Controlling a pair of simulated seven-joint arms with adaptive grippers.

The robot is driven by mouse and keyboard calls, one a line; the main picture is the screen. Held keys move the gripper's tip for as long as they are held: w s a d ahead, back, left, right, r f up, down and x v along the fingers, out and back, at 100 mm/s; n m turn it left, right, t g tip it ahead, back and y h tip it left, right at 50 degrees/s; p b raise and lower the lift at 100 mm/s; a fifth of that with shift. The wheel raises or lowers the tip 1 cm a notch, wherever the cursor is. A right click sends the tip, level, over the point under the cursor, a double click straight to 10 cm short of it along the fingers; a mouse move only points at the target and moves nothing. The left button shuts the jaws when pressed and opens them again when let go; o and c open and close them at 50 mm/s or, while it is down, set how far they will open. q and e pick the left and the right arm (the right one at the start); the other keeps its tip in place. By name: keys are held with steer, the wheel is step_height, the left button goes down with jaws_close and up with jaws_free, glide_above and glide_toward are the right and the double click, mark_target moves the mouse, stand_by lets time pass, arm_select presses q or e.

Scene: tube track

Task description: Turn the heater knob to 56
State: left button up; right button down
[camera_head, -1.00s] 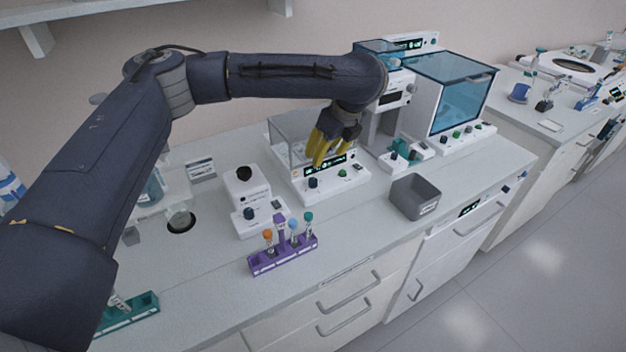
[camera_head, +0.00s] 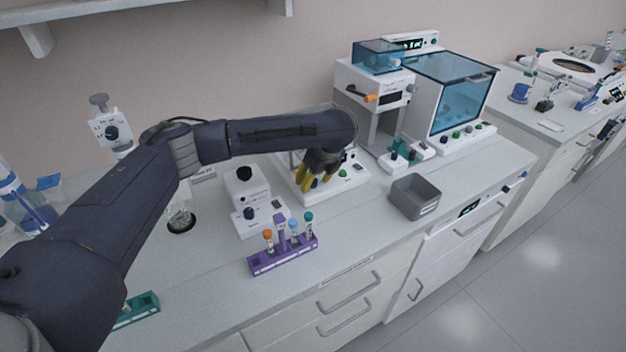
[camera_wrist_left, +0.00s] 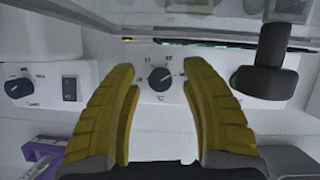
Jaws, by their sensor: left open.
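The heater (camera_head: 355,182) is the white unit with a clear cover at the back middle of the bench. Its dark round knob (camera_wrist_left: 160,78) has a white pointer line and a °C mark below it, and shows in the left wrist view. My left gripper (camera_head: 313,182) is open at the heater's front, its yellow fingers pointing down. In the left wrist view its fingers lie on either side of the knob with gaps, apart from it. The knob is hidden behind the gripper in the head view. The display's digits cannot be read. My right gripper is not in view.
A white device with a knob (camera_wrist_left: 18,88) and rocker switch stands left of the heater. A purple rack (camera_head: 283,256) with several tubes stands in front. A grey bin (camera_head: 415,197) is to the right. A dark, rounded part (camera_wrist_left: 268,70) sits right of the fingers.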

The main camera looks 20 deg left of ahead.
arm_select(q)
steer(key=shift+w+a+f, duration=0.1)
steer(key=shift+f, duration=0.15)
steer(key=shift+c, duration=0.3)
jaws_close()
